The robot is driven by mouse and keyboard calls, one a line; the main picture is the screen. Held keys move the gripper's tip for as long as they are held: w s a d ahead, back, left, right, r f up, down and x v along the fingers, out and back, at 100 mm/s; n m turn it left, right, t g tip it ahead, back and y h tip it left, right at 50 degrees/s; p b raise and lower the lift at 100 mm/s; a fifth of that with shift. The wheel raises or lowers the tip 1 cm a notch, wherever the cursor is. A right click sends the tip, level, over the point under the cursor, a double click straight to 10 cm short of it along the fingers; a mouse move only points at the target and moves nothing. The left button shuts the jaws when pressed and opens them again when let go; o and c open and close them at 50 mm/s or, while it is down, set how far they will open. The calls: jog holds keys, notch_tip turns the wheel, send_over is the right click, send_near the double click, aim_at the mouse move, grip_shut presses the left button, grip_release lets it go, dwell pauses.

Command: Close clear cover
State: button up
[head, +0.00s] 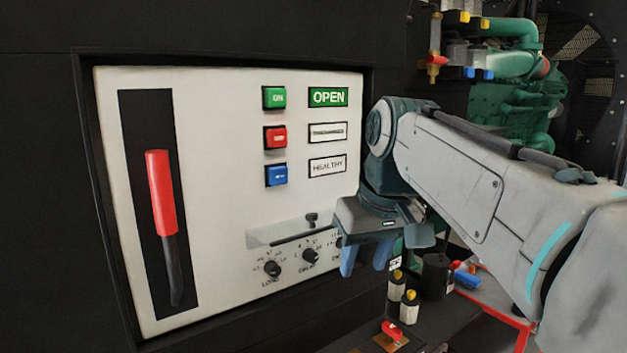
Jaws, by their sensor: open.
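The clear cover (282,230) is a see-through strip with a small dark knob on the lower right part of the white panel. It sits above the row of dials and looks swung up, with the dials uncovered below it; its exact angle is hard to tell. My gripper (366,262) is just right of the cover, its blue fingers pointing down, apart and with nothing between them. The gripper hides the right end of the cover and part of the rightmost dial. I cannot tell whether it touches the cover.
The white panel (225,150) holds a red-handled lever (160,190), green, red and blue buttons (275,137), and a lit green OPEN sign (328,97). Dials (310,255) sit below the cover. Small bottles (409,308) and a red valve handle (392,331) stand low right. Green engine (515,100) behind.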

aim_at(312, 214)
jog(key=w+a+r+n+y+p, duration=0.1)
jog(key=a+r+n+p, duration=0.1)
jog(key=r, duration=0.7)
jog(key=w+a+r+n+p, duration=0.1)
jog(key=a+r+p, duration=0.2)
jog(key=r, duration=0.7)
jog(key=b+x, duration=0.1)
jog(key=x, duration=1.2)
jog(key=shift+d+f+b, duration=0.15)
jog(key=shift+f+b, duration=0.15)
jog(key=shift+f, duration=0.05)
grip_shut()
